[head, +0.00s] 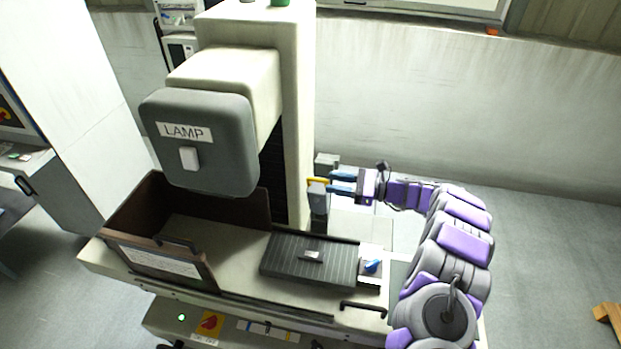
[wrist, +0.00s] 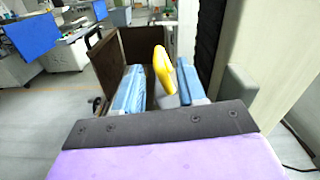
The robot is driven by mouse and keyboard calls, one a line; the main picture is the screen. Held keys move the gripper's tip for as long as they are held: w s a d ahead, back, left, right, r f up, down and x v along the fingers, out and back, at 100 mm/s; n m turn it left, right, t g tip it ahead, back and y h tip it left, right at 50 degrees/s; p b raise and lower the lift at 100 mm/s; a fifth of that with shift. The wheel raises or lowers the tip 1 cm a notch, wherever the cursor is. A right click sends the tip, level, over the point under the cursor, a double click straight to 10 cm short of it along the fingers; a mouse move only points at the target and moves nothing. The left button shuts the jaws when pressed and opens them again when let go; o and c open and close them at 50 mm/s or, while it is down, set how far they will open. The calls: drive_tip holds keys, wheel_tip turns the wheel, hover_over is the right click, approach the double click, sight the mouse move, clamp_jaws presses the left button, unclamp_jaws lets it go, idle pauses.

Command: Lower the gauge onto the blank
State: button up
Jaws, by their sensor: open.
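A yellow handle (head: 318,182), likely the gauge's, tops a grey block (head: 319,202) beside the machine column. In the wrist view the yellow handle (wrist: 163,70) stands between my blue fingers, nearer the right one. My gripper (head: 341,181) is open, its fingers pointing left at the handle; the wrist view shows a gap between the left finger and the handle, and contact on the right cannot be told. A small light metal piece (head: 311,255), perhaps the blank, lies on the dark grooved plate (head: 285,262), in front of and below the gripper. The gauge's lower part is hard to make out.
The grey lamp head (head: 205,165) overhangs the bench's left side. Brown guard walls (head: 155,262) stand below it. A blue item (head: 372,265) lies on a pale pad right of the plate. A black handle (head: 362,308) is at the front edge. The column (head: 298,120) rises close by.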

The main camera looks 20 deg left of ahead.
sight(323, 182)
drive_tip(key=a, duration=0.8)
drive_tip(key=shift+s+a+f+p, duration=0.1)
drive_tip(key=shift+s+p, duration=0.2)
drive_tip(key=shift+w+d, duration=0.1)
drive_tip(key=shift+d, duration=0.6)
drive_tip(key=shift+c, duration=0.3)
drive_tip(key=shift+d, duration=0.15)
drive_tip(key=c, duration=0.3)
drive_tip(key=shift+a, duration=0.2)
clamp_jaws()
